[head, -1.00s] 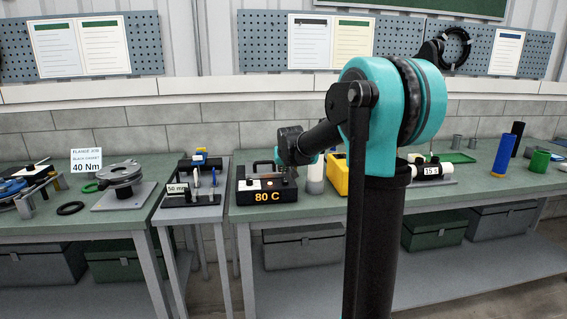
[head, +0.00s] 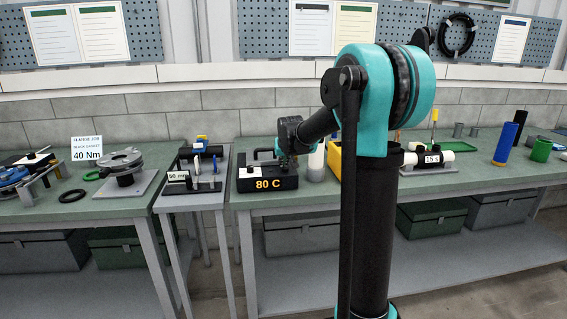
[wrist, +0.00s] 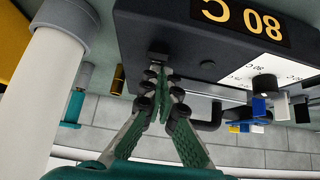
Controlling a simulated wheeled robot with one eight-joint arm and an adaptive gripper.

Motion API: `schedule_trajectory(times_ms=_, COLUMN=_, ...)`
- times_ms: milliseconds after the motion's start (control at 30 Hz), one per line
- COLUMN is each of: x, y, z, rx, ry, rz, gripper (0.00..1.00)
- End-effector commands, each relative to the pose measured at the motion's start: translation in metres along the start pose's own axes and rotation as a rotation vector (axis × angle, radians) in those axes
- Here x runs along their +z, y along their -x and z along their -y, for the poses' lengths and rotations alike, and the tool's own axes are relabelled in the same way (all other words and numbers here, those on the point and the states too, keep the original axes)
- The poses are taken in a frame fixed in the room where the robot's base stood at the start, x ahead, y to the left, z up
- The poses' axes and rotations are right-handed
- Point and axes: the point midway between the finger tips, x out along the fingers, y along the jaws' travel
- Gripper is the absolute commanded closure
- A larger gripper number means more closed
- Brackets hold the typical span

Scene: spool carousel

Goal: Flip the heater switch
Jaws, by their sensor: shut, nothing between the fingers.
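The heater is a black box (head: 268,181) marked 80 C in yellow, on the green bench. It also shows close up and upside down in the wrist view (wrist: 190,25). A small dark block (wrist: 158,52), which looks like the switch, sits on its face just beyond my fingertips. My gripper (wrist: 161,92) is shut and empty, its fingertips at or very near that block; I cannot tell whether they touch. In the head view my gripper is at the heater's right end, where my arm hides part of it. The switch's position is not clear.
A white cylinder (wrist: 50,90) stands close beside my gripper in the wrist view. A yellow bin (head: 335,158) is right of the heater. A small stand with tools (head: 190,185) is left of it. A handle (wrist: 210,122) and a dark knob (wrist: 265,88) show on the heater.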

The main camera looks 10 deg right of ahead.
Motion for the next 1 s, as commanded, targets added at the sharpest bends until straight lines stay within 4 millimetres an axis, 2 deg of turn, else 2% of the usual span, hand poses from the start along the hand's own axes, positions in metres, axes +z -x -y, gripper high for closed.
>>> schedule_trajectory(times_ms=733, x=0.016, y=0.011, z=0.000, rx=0.000, ry=0.000, rz=0.006, gripper=1.00)
schedule_trajectory(times_ms=867, x=0.014, y=0.012, z=0.000, rx=-0.001, ry=-0.001, rz=0.005, gripper=1.00)
schedule_trajectory(times_ms=1000, x=0.000, y=0.020, z=-0.001, rx=0.000, ry=0.000, rz=0.000, gripper=1.00)
